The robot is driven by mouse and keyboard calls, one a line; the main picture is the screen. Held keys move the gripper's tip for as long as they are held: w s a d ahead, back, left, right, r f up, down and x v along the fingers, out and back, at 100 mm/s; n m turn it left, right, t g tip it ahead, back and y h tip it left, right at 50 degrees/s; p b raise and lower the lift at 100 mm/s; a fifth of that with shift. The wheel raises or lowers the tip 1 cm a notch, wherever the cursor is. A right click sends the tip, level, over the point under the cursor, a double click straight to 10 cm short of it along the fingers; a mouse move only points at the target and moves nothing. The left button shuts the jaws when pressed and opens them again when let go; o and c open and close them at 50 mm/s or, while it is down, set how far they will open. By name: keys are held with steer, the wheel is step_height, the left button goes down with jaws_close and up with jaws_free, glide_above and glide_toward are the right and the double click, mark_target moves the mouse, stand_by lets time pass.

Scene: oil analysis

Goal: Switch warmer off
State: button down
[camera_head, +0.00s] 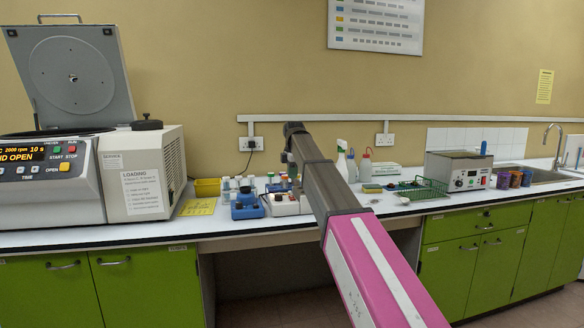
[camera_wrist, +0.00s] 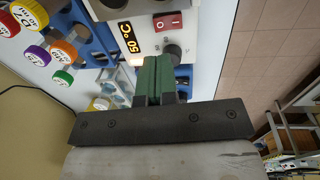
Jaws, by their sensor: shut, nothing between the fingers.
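The warmer (camera_wrist: 149,14) is a white box whose panel fills the top middle of the wrist view. It carries a lit orange display (camera_wrist: 128,37) reading about 50 °C, a red rocker switch (camera_wrist: 168,22) and a dark round knob (camera_wrist: 172,51). Which way the rocker is tipped I cannot tell. My gripper (camera_wrist: 158,62) has its green fingers shut and empty, pointing at the panel, with the tips beside the knob and below the switch in the picture. Contact is not clear. In the head view the warmer (camera_head: 284,207) stands on the bench, partly behind my arm.
A blue device (camera_head: 246,207) stands just left of the warmer. Vials with coloured caps (camera_wrist: 62,50) stand close by. A centrifuge (camera_head: 140,175) with its lid up fills the left bench. Bottles (camera_head: 341,160), a green wire rack (camera_head: 420,187) and a bath-like box (camera_head: 459,171) stand to the right.

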mark_target(292, 197)
steer(key=f, duration=0.5)
steer(key=w+f, duration=0.1)
steer(key=f, duration=0.1)
steer(key=shift+f, duration=0.5)
steer(key=shift+a+f, duration=0.1)
